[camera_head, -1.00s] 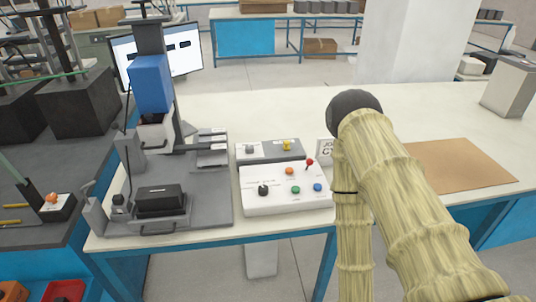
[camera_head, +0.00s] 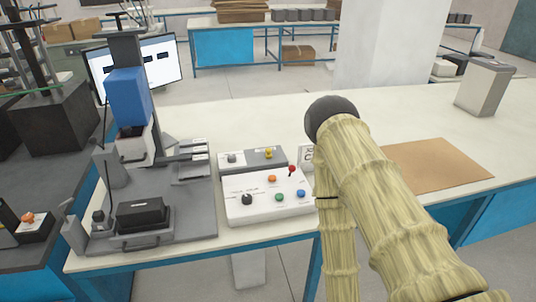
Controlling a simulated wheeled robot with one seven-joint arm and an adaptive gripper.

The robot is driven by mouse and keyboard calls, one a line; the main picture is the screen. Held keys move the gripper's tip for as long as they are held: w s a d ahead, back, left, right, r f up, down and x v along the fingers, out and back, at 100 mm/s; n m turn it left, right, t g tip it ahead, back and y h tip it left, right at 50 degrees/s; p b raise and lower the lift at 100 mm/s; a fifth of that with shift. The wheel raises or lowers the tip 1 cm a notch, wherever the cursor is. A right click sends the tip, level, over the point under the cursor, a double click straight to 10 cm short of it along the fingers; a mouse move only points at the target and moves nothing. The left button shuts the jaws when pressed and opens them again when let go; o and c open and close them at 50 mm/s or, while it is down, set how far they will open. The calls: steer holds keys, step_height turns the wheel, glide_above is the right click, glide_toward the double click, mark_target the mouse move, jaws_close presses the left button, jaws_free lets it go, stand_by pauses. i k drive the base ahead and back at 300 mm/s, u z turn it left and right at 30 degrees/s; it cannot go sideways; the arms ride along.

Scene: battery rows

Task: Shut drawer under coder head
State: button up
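The coder stands at the left of the white bench, with a blue head (camera_head: 128,96) on a dark upright post. In front of and below the head, a grey drawer (camera_head: 160,232) with a front handle (camera_head: 141,244) sits forward on the grey base. A black box (camera_head: 143,213) lies on the drawer. The drawer appears to be pulled out toward the bench's front edge. My arm, in a pale ribbed cover, fills the right of the head view. My gripper is outside the picture.
A white control box (camera_head: 266,206) with coloured knobs stands right of the coder, and a grey switch box (camera_head: 252,157) is behind it. A brown mat (camera_head: 435,164) lies on the bench at right. A monitor (camera_head: 163,63) stands behind the coder.

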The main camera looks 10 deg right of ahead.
mark_target(150, 233)
steer(key=u, duration=0.05)
steer(key=k, duration=0.4)
steer(key=u, duration=0.6)
